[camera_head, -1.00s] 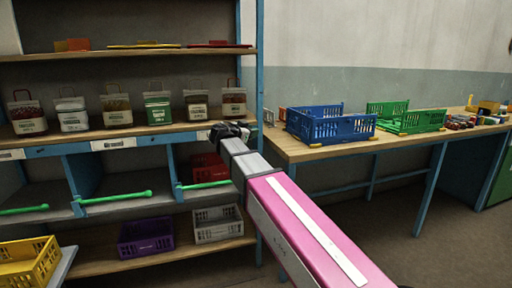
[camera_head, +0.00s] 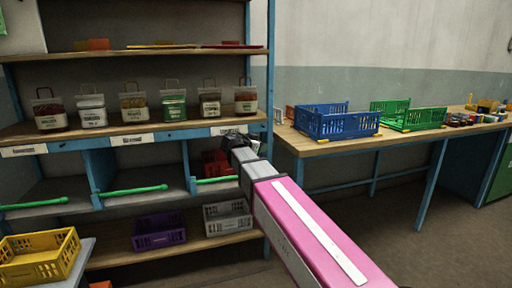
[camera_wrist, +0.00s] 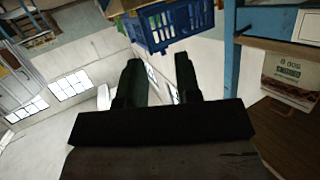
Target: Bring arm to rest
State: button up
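My arm, with a pink and grey link, reaches from the lower right toward the shelf in the head view. My gripper (camera_head: 235,138) is at its far end, small and dark, in front of the shelf's right part. In the wrist view my gripper (camera_wrist: 157,80) shows two dark fingers standing apart with nothing between them. The wrist picture is strongly tilted.
A shelf rack (camera_head: 90,133) holds several labelled sacks, such as a green one (camera_head: 173,106). Below are a purple crate (camera_head: 158,232), a grey crate (camera_head: 228,217) and a yellow crate (camera_head: 40,257). A table (camera_head: 300,145) at right bears a blue crate (camera_head: 337,123) and a green crate (camera_head: 420,118).

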jog(key=s+d+f+n+g+y, duration=0.1)
jog(key=s+d+f+n+g, duration=0.2)
jog(key=f, duration=0.4)
jog(key=s+d+f+g+y, duration=0.1)
jog(key=s+d+f, duration=0.1)
jog(key=d+f, duration=0.4)
jog(key=s+d+f+n+g+y, duration=0.2)
jog(key=s+d+f, duration=0.1)
jog(key=f, duration=0.4)
jog(key=s+d+f+n+g+y, duration=0.2)
jog(key=s+f+y, duration=0.1)
jog(key=s+f, duration=0.5)
jog(key=s+d+f+n+g+y, duration=0.2)
jog(key=s+d+f+y, duration=0.1)
jog(key=s+f, duration=0.4)
jog(key=shift+s+f+n+g, duration=0.3)
jog(key=shift+s+f+n, duration=0.1)
jog(key=shift+f, duration=0.3)
jog(key=shift+d, duration=0.1)
